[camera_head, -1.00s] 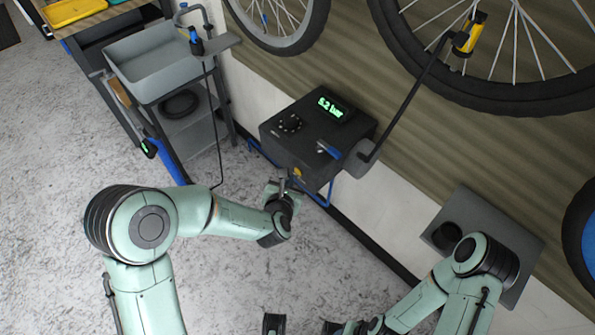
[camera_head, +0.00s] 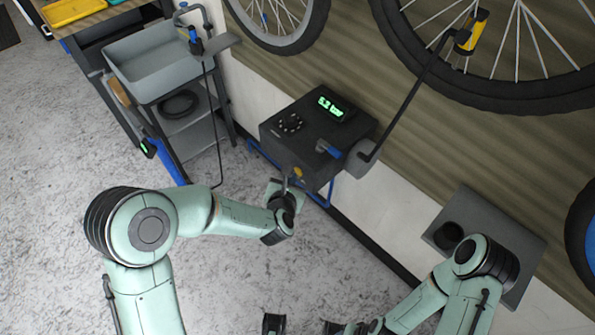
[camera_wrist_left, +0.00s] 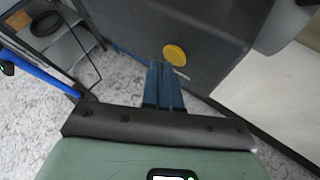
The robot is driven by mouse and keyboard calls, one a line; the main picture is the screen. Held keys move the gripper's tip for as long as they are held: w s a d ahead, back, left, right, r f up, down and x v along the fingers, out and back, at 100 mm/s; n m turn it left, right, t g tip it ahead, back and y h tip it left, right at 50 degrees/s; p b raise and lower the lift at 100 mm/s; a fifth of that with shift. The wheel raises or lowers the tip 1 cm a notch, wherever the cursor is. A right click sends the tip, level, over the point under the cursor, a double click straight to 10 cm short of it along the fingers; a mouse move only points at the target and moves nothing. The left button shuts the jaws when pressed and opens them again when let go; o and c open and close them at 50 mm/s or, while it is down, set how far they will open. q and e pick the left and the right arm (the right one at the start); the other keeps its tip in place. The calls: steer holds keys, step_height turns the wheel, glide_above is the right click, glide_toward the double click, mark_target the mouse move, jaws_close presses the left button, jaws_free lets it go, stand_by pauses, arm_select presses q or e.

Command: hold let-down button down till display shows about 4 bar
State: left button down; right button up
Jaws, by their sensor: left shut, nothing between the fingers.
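A dark box (camera_head: 318,128) on the wall has a green-lit display (camera_head: 331,107) that reads about 5.2 bar; the digits are a little blurred. A round yellow button (camera_head: 297,172) sits low on its front face. It also shows in the left wrist view (camera_wrist_left: 175,54). My left gripper (camera_wrist_left: 166,66) is shut and empty, its blue fingertips just below the button. In the head view the left gripper (camera_head: 286,181) is close under the box; I cannot tell whether it touches the button. My right arm (camera_head: 440,290) is at lower right; its gripper is not clearly shown.
A dial (camera_head: 290,123) and a blue lever (camera_head: 328,149) are on the box. A grey holder (camera_head: 361,159) with a dark arm stands at its right. A grey trolley (camera_head: 160,62) is at left. Bike wheels hang along the wall. The floor (camera_head: 60,190) at left is clear.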

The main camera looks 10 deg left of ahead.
arm_select(q)
steer(key=shift+w+d, duration=0.3)
steer(key=shift+w, duration=0.05)
stand_by(1.6)
stand_by(2.6)
steer(key=shift+s+a+b, duration=0.55)
steer(key=shift+s+b, duration=0.15)
steer(key=shift+b, duration=0.15)
steer(key=shift+s+a+f+b, duration=0.1)
steer(key=shift+s+a+b, duration=0.7)
steer(key=shift+s, duration=0.2)
steer(key=shift+s+a+b, duration=0.65)
steer(key=shift+s+a, duration=0.1)
steer(key=shift+s, duration=0.2)
